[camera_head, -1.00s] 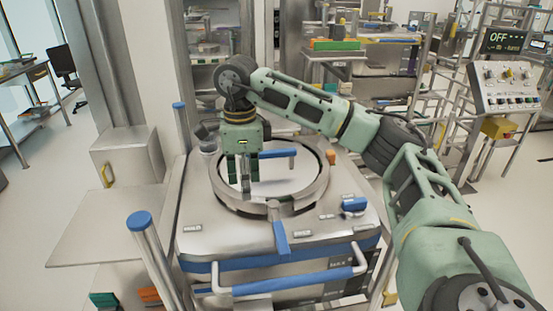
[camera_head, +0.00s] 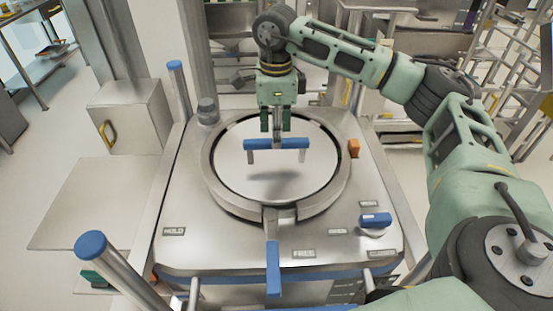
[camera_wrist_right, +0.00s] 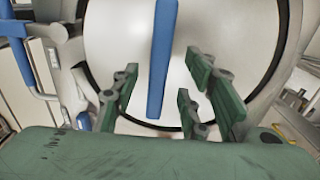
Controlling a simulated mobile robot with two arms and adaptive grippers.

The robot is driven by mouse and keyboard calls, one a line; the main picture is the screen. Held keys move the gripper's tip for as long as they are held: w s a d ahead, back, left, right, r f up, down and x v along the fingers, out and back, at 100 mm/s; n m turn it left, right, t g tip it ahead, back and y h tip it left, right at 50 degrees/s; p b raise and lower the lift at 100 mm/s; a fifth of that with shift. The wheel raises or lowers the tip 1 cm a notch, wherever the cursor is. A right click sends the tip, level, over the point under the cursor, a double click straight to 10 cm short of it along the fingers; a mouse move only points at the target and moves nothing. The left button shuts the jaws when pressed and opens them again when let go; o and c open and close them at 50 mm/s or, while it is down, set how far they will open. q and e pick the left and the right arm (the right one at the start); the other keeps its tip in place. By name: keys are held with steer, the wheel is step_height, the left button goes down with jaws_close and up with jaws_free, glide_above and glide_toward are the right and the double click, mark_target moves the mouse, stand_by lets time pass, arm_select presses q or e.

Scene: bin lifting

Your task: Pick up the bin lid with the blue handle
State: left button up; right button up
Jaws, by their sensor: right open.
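The bin lid (camera_head: 240,175) is a pale round disc set within a metal ring on the bin's top. Its blue handle (camera_head: 256,144) is a bar raised above the lid on short posts. In the right wrist view the handle (camera_wrist_right: 162,55) runs lengthwise across the lid (camera_wrist_right: 225,35), between my finger pairs in the picture. My right gripper (camera_head: 277,128), with green fingers, is open and points down at the middle of the handle. It also shows in the right wrist view (camera_wrist_right: 160,82). I cannot tell whether the fingers touch the handle. My left gripper is out of view.
A blue lever (camera_head: 273,265) sticks out from the front of the ring. A blue knob (camera_head: 375,220) and an orange block (camera_head: 353,148) are on the right of the bin top. A blue-capped post (camera_head: 91,245) stands at front left. A metal box (camera_head: 128,120) stands further left.

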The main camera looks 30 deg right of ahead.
steer(key=shift+s+f+p, duration=0.2)
steer(key=shift+f+p, duration=0.65)
steer(key=shift+f, duration=0.3)
step_height(320, 180, down, 2)
steer(key=shift+w+f, duration=0.15)
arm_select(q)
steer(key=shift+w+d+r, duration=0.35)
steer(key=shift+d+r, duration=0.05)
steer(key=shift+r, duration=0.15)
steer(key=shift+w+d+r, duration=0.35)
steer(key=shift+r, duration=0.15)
arm_select(e)
steer(key=shift+f, duration=0.2)
jaws_close()
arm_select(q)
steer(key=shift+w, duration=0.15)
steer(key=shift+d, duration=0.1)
